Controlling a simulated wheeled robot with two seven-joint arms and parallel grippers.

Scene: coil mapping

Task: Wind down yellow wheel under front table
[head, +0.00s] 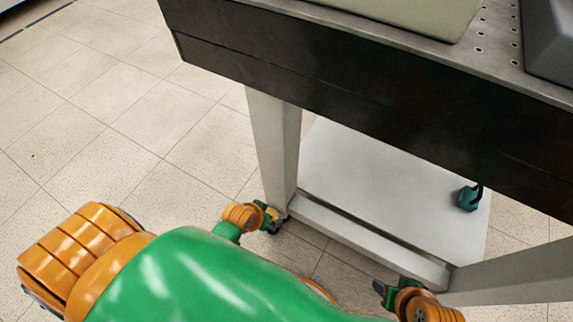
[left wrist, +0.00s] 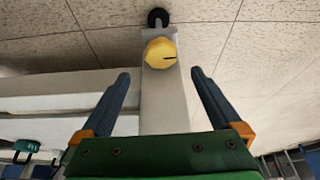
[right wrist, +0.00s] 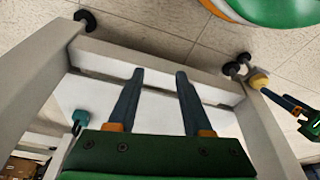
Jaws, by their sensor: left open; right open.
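The yellow wheel (left wrist: 160,52) sits low on the table's leg (left wrist: 162,110), just above a black caster (left wrist: 158,17). It also shows at the foot of the leg in the right wrist view (right wrist: 258,80). My left gripper (head: 268,217) is open and empty, and in its wrist view its fingers point toward the wheel from either side, apart from it. In the head view the gripper partly covers the wheel. My right gripper (right wrist: 160,71) is open and empty, facing the table's lower crossbar (right wrist: 150,65); in the head view it is at the lower right (head: 382,288).
The front table (head: 330,75) has a dark side panel above my arms. A white panel (head: 345,180) and a teal connector (head: 468,198) are under it. Another leg (right wrist: 45,75) with a caster stands left in the right wrist view. Tiled floor (head: 120,120) is clear at left.

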